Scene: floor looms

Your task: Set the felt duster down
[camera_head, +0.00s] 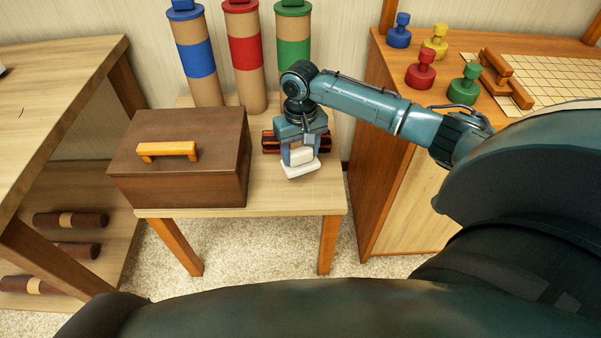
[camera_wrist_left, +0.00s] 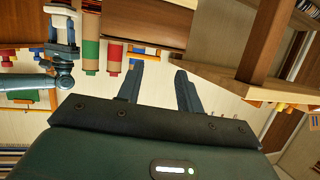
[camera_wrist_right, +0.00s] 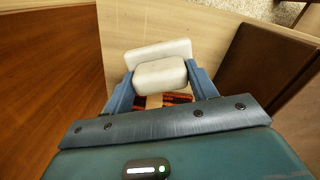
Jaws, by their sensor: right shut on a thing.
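The white felt duster (camera_head: 300,170) is at the front right of the small wooden table (camera_head: 285,200), beneath my right gripper (camera_head: 301,148). In the right wrist view my right gripper (camera_wrist_right: 160,82) is shut on the duster's thick upper block, and a wider white slab (camera_wrist_right: 150,52) shows just past it. I cannot tell whether the duster touches the table top. My left gripper shows only in its own wrist view (camera_wrist_left: 157,85). Its fingers are apart with nothing between them.
A brown box (camera_head: 185,185) with an orange handle stands left of the duster. A dark red roll (camera_head: 268,142) lies just behind it. Three capped tubes (camera_head: 243,60) stand at the back. A wooden cabinet (camera_head: 385,190) with coloured knobs stands close on the right.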

